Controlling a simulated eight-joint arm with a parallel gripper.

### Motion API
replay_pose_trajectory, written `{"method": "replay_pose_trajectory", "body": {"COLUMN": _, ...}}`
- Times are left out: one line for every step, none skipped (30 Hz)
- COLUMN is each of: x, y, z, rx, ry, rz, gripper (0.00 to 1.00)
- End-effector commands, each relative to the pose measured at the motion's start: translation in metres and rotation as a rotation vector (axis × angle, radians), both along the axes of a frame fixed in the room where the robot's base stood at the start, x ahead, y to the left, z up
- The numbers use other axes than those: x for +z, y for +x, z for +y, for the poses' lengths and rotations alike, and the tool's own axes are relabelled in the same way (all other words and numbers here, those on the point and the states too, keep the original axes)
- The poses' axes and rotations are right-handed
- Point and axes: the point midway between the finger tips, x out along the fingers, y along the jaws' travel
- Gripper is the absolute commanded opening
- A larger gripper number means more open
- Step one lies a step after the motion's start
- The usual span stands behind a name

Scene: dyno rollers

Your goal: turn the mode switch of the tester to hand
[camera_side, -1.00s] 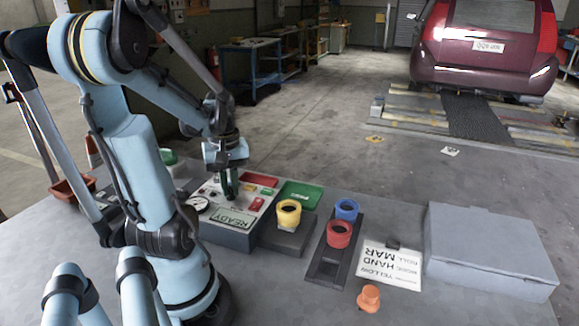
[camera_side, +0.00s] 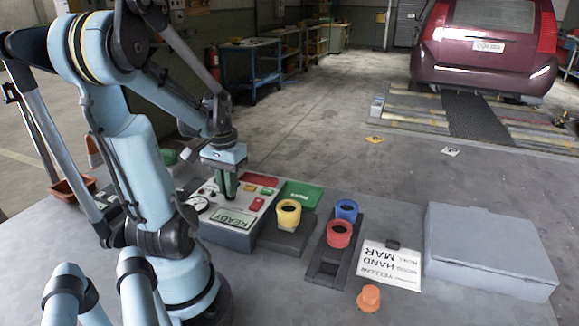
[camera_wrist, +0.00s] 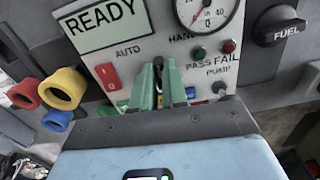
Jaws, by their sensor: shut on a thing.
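The tester (camera_side: 222,236) is a grey box with a pale panel, a READY display and a round gauge. In the wrist view, its mode switch (camera_wrist: 158,62) shows as a small black tip between the AUTO and HAND labels. My gripper (camera_wrist: 160,78) has its green fingers shut on this switch, hiding most of it. The switch's exact pointing direction is hard to tell. In the side view, my gripper (camera_side: 227,188) reaches down onto the panel and the switch is hidden.
A red rocker (camera_wrist: 108,76) lies left of the fingers, and PASS and FAIL lamps with a pump toggle (camera_wrist: 219,88) lie right. A black FUEL knob (camera_wrist: 279,27) is farther right. Yellow, red and blue cups (camera_side: 347,209), a card (camera_side: 390,263) and a grey box (camera_side: 485,250) stand beyond.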

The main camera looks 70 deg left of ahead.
Motion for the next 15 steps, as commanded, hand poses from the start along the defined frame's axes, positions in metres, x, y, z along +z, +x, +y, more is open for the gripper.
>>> {"method": "replay_pose_trajectory", "body": {"x": 0.0004, "y": -0.0002, "z": 0.0004, "rx": -0.043, "ry": -0.001, "rz": 0.0, "gripper": 0.0}}
{"method": "replay_pose_trajectory", "body": {"x": 0.0004, "y": -0.0003, "z": 0.0005, "rx": -0.072, "ry": -0.001, "rz": 0.0, "gripper": 0.0}}
{"method": "replay_pose_trajectory", "body": {"x": 0.0004, "y": -0.0004, "z": 0.0007, "rx": -0.11, "ry": -0.001, "rz": 0.0, "gripper": 0.0}}
{"method": "replay_pose_trajectory", "body": {"x": 0.0004, "y": -0.0006, "z": 0.0008, "rx": -0.138, "ry": -0.001, "rz": 0.0, "gripper": 0.0}}
{"method": "replay_pose_trajectory", "body": {"x": 0.0004, "y": -0.0006, "z": 0.001, "rx": -0.166, "ry": -0.001, "rz": 0.0, "gripper": 0.0}}
{"method": "replay_pose_trajectory", "body": {"x": 0.0004, "y": -0.0008, "z": 0.0012, "rx": -0.203, "ry": -0.001, "rz": 0.0, "gripper": 0.0}}
{"method": "replay_pose_trajectory", "body": {"x": 0.0004, "y": -0.0009, "z": 0.0013, "rx": -0.23, "ry": -0.001, "rz": 0.0, "gripper": 0.0}}
{"method": "replay_pose_trajectory", "body": {"x": 0.0004, "y": -0.0009, "z": 0.0016, "rx": -0.257, "ry": -0.001, "rz": 0.0, "gripper": 0.0}}
{"method": "replay_pose_trajectory", "body": {"x": 0.0004, "y": -0.001, "z": 0.0018, "rx": -0.292, "ry": -0.001, "rz": 0.0, "gripper": 0.0}}
{"method": "replay_pose_trajectory", "body": {"x": 0.0004, "y": -0.0011, "z": 0.0019, "rx": -0.317, "ry": -0.001, "rz": 0.0, "gripper": 0.0}}
{"method": "replay_pose_trajectory", "body": {"x": 0.0004, "y": -0.0011, "z": 0.0021, "rx": -0.341, "ry": -0.001, "rz": 0.0, "gripper": 0.0}}
{"method": "replay_pose_trajectory", "body": {"x": 0.0004, "y": -0.0012, "z": 0.0022, "rx": -0.372, "ry": -0.001, "rz": 0.0, "gripper": 0.0}}
{"method": "replay_pose_trajectory", "body": {"x": 0.0004, "y": -0.0013, "z": 0.0024, "rx": -0.395, "ry": -0.001, "rz": 0.0, "gripper": 0.0}}
{"method": "replay_pose_trajectory", "body": {"x": 0.0004, "y": -0.0014, "z": 0.0025, "rx": -0.417, "ry": -0.001, "rz": 0.0, "gripper": 0.0}}
{"method": "replay_pose_trajectory", "body": {"x": 0.0004, "y": -0.0014, "z": 0.0027, "rx": -0.445, "ry": -0.001, "rz": 0.0, "gripper": 0.0}}
